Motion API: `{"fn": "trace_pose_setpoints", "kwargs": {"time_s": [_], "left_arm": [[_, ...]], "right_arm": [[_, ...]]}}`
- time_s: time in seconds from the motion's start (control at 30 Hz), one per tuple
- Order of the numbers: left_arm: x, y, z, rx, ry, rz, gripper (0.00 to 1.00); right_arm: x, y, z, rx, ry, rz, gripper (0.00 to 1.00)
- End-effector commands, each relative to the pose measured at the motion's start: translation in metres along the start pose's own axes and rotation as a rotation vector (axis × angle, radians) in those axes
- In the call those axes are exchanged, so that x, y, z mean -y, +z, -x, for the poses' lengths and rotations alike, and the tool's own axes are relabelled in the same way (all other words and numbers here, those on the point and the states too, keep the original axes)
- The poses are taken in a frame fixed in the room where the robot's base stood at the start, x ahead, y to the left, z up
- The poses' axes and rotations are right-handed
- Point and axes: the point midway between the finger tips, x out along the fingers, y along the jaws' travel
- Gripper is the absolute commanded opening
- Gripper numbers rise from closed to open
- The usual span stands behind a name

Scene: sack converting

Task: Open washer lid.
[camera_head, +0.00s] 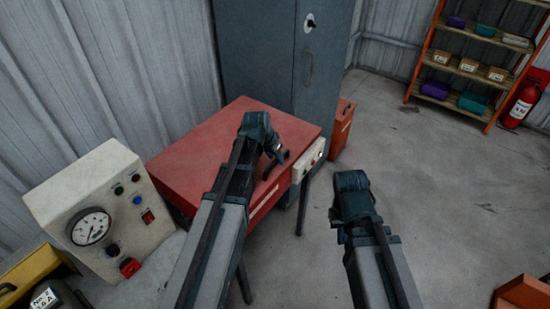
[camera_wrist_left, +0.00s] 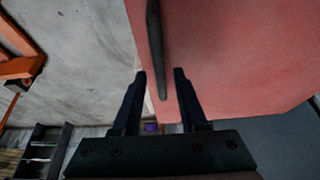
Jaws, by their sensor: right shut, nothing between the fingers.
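The washer is a red box on dark legs, and its flat red lid (camera_head: 225,150) is down. A pale control panel (camera_head: 310,158) is on its right side. The lid also fills the upper right of the left wrist view (camera_wrist_left: 235,60). A dark bar handle (camera_wrist_left: 155,50) stands out from the lid there. My left gripper (camera_head: 276,158) is over the lid's front edge. In the left wrist view its two fingers (camera_wrist_left: 160,75) are apart, with the handle's end between or just beyond their tips; contact cannot be told. My right gripper (camera_head: 343,222) is shut and empty, right of the washer, its fingertips barely visible.
A grey cabinet (camera_head: 260,55) stands close behind the washer. A cream gauge box (camera_head: 95,205) is at left. An orange bin (camera_head: 342,128) stands behind at right. Shelves (camera_head: 470,65) and a fire extinguisher (camera_head: 521,103) are far right.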

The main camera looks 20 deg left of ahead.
Motion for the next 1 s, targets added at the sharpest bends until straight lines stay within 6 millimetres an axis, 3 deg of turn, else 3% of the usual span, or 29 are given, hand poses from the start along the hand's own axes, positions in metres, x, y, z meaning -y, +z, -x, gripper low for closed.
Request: {"fn": "trace_pose_setpoints", "kwargs": {"time_s": [0.03, 0.2, 1.0], "left_arm": [[0.0, 0.0, 0.0, 0.0, 0.0, 0.0, 0.31], [0.0, 0.0001, 0.0, 0.0, 0.0, 0.0, 0.01], [0.0, 0.0003, 0.0, 0.0, 0.0, 0.0, 0.0]], "right_arm": [[0.0, 0.0, 0.0, 0.0, 0.0, 0.0, 0.0], [0.0, 0.0, 0.0, 0.0, 0.0, 0.0, 0.0], [0.0, 0.0, -0.0001, 0.0, 0.0, 0.0, 0.0]]}}
